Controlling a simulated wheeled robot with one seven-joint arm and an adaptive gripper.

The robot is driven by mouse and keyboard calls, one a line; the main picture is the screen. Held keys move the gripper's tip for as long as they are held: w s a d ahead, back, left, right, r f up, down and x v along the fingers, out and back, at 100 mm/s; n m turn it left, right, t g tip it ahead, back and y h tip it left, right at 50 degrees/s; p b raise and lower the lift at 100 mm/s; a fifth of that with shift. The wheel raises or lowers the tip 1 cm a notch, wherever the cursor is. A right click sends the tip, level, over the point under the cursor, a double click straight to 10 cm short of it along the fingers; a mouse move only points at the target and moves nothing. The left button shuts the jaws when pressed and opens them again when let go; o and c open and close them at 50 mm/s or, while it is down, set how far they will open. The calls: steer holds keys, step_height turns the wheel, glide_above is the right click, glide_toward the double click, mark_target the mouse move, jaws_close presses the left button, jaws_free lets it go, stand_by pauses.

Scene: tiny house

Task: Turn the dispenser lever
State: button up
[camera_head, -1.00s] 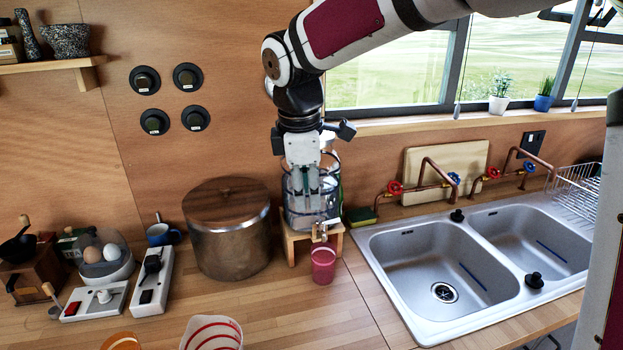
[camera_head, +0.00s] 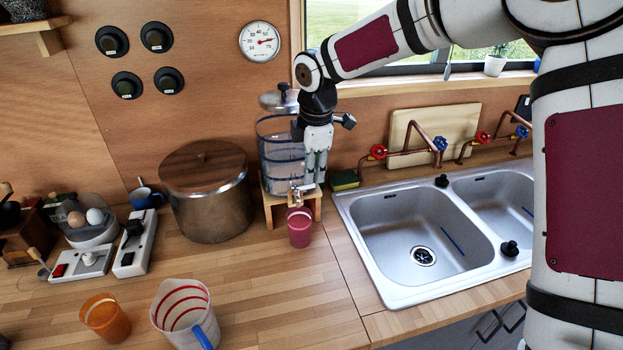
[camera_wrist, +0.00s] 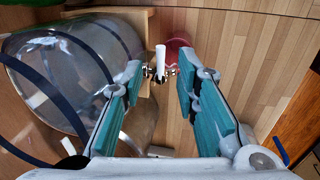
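The dispenser (camera_head: 278,150) is a clear glass jar with dark bands, on a small wooden stand (camera_head: 272,205). Its metal tap (camera_head: 296,193) is at the lower front, and a pink cup (camera_head: 299,228) stands below it. In the wrist view the tap's pale lever (camera_wrist: 160,58) stands between the tips of my gripper (camera_wrist: 159,80). The teal fingers are apart on both sides of it; I cannot tell whether either touches it. The cup (camera_wrist: 180,55) shows beyond the tips. In the head view my gripper (camera_head: 309,184) points down at the jar's right front, partly covering it.
A large metal pot with a wooden lid (camera_head: 205,195) stands left of the dispenser. A double sink (camera_head: 415,215) lies to the right, with a sponge (camera_head: 344,180) at its corner. An orange cup (camera_head: 105,318) and a striped jug (camera_head: 186,315) stand in front. Counter between them is clear.

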mark_target(310, 187)
steer(key=shift+w+a+f, duration=0.1)
steer(key=shift+w+f, duration=0.1)
steer(key=shift+f, duration=0.85)
steer(key=shift+w+a+f, duration=0.1)
steer(key=shift+w+f, duration=0.05)
steer(key=shift+f, duration=0.85)
jaws_close()
